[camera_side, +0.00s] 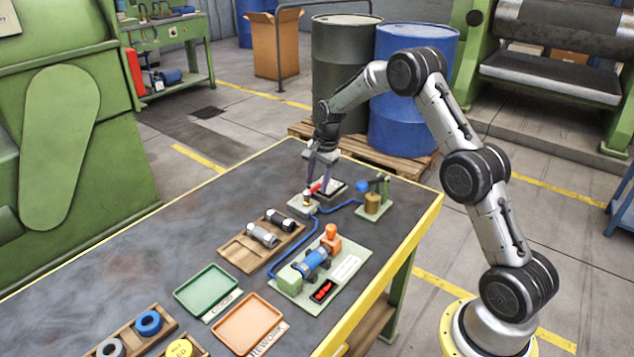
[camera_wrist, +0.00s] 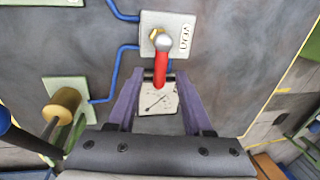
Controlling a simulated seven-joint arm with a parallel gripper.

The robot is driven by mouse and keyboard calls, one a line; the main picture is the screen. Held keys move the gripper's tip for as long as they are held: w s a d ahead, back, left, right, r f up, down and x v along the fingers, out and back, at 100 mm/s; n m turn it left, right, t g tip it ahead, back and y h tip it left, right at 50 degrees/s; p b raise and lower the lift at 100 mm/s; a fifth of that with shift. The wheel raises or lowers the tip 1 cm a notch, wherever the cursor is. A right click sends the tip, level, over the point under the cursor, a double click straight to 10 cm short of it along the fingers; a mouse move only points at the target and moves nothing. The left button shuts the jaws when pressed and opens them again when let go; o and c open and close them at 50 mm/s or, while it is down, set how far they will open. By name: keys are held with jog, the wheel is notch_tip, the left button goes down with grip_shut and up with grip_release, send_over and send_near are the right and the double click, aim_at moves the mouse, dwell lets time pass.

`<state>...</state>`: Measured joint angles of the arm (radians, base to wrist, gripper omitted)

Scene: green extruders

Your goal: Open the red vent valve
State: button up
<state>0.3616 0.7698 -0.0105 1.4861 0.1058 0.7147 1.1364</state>
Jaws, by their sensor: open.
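The red vent valve handle (camera_wrist: 161,68) shows in the wrist view as a short red lever with a rounded silver end (camera_wrist: 163,42) beside a brass fitting (camera_wrist: 154,34). It stands on a pale labelled plate (camera_wrist: 180,22). In the side view the red handle (camera_side: 315,188) is small, at the far end of the bench. My gripper (camera_wrist: 160,80) is open, its two purple fingers pointing at the valve. The near end of the lever lies between the fingertips in the picture; I cannot tell whether they touch. The gripper (camera_side: 319,180) is over the valve plate in the side view.
A pale card with a drawing (camera_wrist: 158,101) shows between the fingers. A brass and green pump unit (camera_side: 373,203) stands close by on the right. Blue hoses (camera_side: 303,247) run along the bench to a green-based assembly (camera_side: 314,262).

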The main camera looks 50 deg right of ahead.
jog(key=shift+f, duration=0.3)
grip_shut()
